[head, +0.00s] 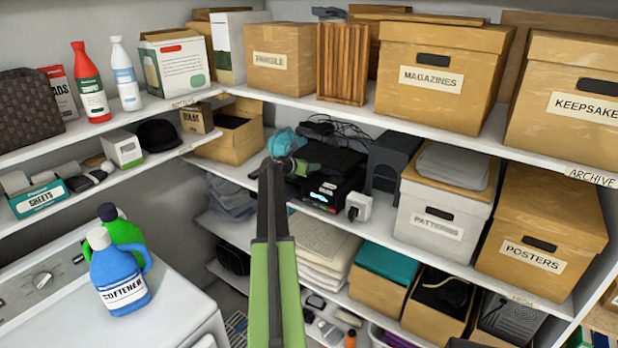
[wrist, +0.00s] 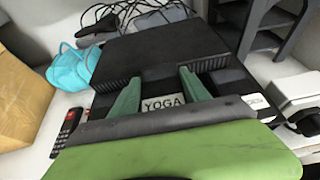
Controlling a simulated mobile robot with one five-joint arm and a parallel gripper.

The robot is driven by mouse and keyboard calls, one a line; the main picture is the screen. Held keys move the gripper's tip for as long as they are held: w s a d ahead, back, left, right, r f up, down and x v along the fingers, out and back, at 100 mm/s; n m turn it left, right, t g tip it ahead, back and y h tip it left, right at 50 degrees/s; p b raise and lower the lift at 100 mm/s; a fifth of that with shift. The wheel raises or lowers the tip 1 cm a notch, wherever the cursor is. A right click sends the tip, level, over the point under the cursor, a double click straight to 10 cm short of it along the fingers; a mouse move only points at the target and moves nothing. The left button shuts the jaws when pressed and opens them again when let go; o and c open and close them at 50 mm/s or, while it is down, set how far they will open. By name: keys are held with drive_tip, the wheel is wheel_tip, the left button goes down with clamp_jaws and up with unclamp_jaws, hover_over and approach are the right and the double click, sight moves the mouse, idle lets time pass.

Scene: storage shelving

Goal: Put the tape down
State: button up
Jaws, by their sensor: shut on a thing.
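The tape is a dark cassette with a white YOGA label (wrist: 163,103), seen in the wrist view between the two green fingers of my gripper (wrist: 158,82). My gripper is shut on it. In the head view my gripper (head: 292,166) is over the middle shelf, in front of a black box-shaped device (head: 335,165). That device also shows beyond the fingers in the wrist view (wrist: 160,48). The tape's near side is hidden by my gripper, and I cannot tell whether it touches anything below.
A teal crumpled thing (wrist: 74,66) and a remote (wrist: 68,128) lie left of the device. A cardboard box (wrist: 20,100) stands farther left. A white plug-like block (head: 358,206) and the PATTERNS box (head: 440,215) are to the right. The upper shelf edge (head: 400,128) runs above.

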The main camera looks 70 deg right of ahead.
sight(308, 179)
wheel_tip(308, 179, down, 4)
drive_tip(key=b, duration=0.3)
drive_tip(key=shift+f+b, duration=0.1)
drive_tip(key=shift+b, duration=0.25)
drive_tip(key=shift+r, duration=0.25)
drive_tip(key=shift+f, duration=0.2)
drive_tip(key=o, duration=1.5)
drive_tip(key=shift+c, duration=0.2)
drive_tip(key=shift+r, duration=0.15)
drive_tip(key=shift+a+r+p, duration=0.2)
drive_tip(key=shift+r+p, duration=0.05)
drive_tip(key=shift+p, duration=0.2)
drive_tip(key=p+v, duration=0.4)
drive_tip(key=v, duration=0.7)
drive_tip(key=shift+a, duration=0.3)
